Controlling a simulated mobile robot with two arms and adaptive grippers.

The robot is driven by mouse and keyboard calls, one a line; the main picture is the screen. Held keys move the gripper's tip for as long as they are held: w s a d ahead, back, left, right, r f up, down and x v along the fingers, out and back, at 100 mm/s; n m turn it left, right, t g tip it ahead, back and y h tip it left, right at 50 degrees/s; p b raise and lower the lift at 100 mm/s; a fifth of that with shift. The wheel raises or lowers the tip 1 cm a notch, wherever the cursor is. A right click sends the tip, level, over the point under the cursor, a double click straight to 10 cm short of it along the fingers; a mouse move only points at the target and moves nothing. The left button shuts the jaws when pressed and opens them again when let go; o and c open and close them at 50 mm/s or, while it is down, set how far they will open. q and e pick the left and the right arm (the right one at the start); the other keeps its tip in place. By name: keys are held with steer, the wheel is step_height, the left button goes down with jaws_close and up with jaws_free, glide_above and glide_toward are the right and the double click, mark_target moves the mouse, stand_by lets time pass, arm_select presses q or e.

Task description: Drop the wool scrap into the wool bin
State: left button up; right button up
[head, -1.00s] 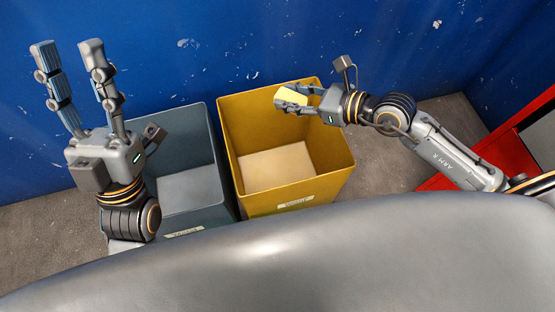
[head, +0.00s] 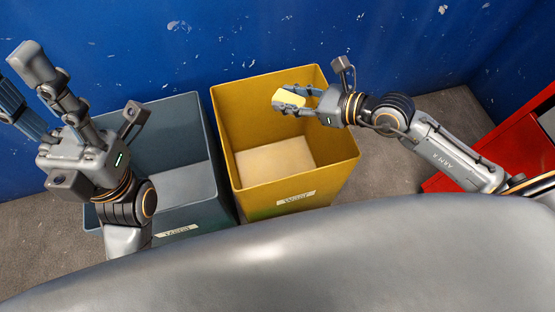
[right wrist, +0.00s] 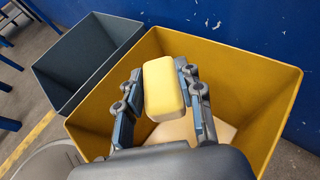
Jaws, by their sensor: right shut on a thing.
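The wool scrap (head: 291,97) is a small pale yellow block, held between the fingers of my right gripper (head: 284,99). In the right wrist view the scrap (right wrist: 163,88) sits between the two fingers, its front face clear. The yellow bin (head: 297,184) stands open below the scrap and looks empty inside. Its front label is too small to read surely, so I cannot confirm that it is the wool bin. The scrap is over the bin's opening, in its right half. My left gripper (head: 18,80) is open and empty at the far left, its fingers pointing up-left.
A grey-blue open bin (head: 200,170) stands just left of the yellow one, with a label on its front. A blue wall (head: 200,45) rises behind both. A red unit (head: 490,150) stands at the right. Bare grey floor (head: 40,240) shows around the bins.

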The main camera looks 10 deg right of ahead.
steer(key=o, duration=1)
steer(key=shift+r, duration=0.1)
step_height(320, 180, up, 10)
steer(key=shift+f, duration=0.1)
